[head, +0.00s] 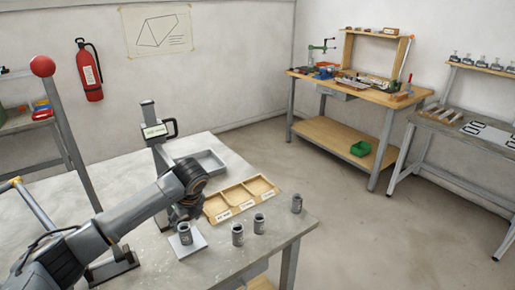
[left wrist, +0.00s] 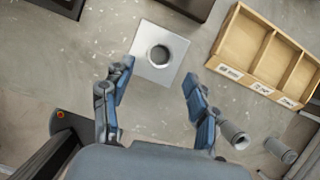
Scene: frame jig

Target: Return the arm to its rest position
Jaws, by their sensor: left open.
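My left arm reaches in from the left in the head view, and its gripper (head: 184,214) points down above the bench. In the left wrist view the two blue-grey fingers are spread apart with nothing between them, so the gripper (left wrist: 159,72) is open. A grey hollow cylinder (head: 185,235) stands upright on a white square plate (head: 201,243), just below the gripper. The cylinder (left wrist: 160,55) and plate (left wrist: 149,29) also show ahead of the fingertips in the left wrist view. My right gripper is in neither view.
Several more grey cylinders (head: 237,234) stand along the bench's (head: 275,238) right side. A wooden tray with three labelled compartments (head: 218,217) lies behind them, with a grey tray (head: 218,166) farther back. An upright stand (head: 150,112) rises behind my arm. Floor right of the bench is clear.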

